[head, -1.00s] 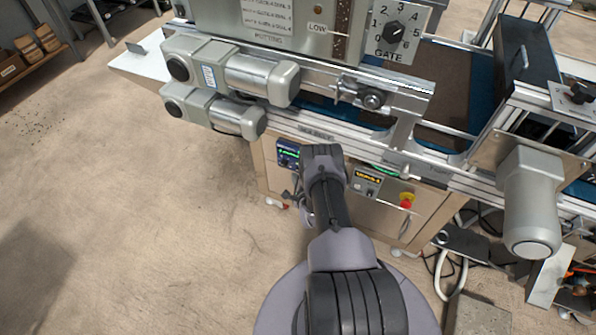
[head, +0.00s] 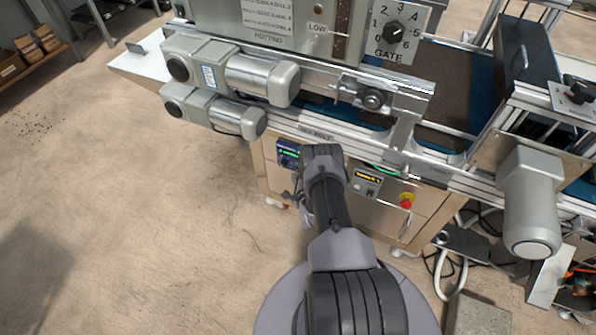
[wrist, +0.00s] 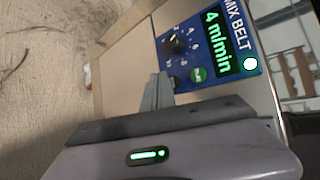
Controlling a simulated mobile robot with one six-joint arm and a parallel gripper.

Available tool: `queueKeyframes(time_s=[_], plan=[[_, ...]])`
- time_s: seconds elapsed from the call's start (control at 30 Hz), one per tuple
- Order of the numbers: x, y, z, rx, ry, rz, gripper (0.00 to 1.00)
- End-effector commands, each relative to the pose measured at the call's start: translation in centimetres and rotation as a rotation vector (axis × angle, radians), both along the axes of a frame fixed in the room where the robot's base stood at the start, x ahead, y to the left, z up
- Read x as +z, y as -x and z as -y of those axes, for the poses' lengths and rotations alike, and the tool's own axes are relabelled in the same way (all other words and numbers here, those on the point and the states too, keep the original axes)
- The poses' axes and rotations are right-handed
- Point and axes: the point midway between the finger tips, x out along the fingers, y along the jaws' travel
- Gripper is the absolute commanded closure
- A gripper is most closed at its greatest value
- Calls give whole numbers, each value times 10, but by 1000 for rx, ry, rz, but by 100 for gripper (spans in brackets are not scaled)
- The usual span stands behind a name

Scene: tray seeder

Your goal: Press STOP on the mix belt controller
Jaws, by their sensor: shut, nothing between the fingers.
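The mix belt controller (wrist: 212,50) is a blue panel, tilted in the wrist view. Its lit green display (wrist: 217,43) reads 4 m/min. Beside the display are a black dial (wrist: 174,44) with numbers around it, a green button (wrist: 198,75) and a glowing white-green lamp (wrist: 250,64). No STOP button shows clearly; my gripper covers the panel's lower left part. My gripper (wrist: 157,82) is shut and empty, with its fingers in front of that corner; I cannot tell whether they touch. In the head view the controller (head: 288,150) shows beside my arm, which mostly hides the gripper.
Right of my arm, a second panel (head: 367,180) with an amber display and a red-and-yellow stop knob (head: 407,200) sit on the same cabinet. Grey motors (head: 262,82) and the conveyor frame overhang the cabinet. The floor (head: 150,230) at left is clear.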

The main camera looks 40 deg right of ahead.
Motion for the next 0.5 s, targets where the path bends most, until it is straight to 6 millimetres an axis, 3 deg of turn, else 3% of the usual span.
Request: queueKeyframes(time_s=[0.5], plan=[[-1, -3, 7, -1, 1, 0, 100]])
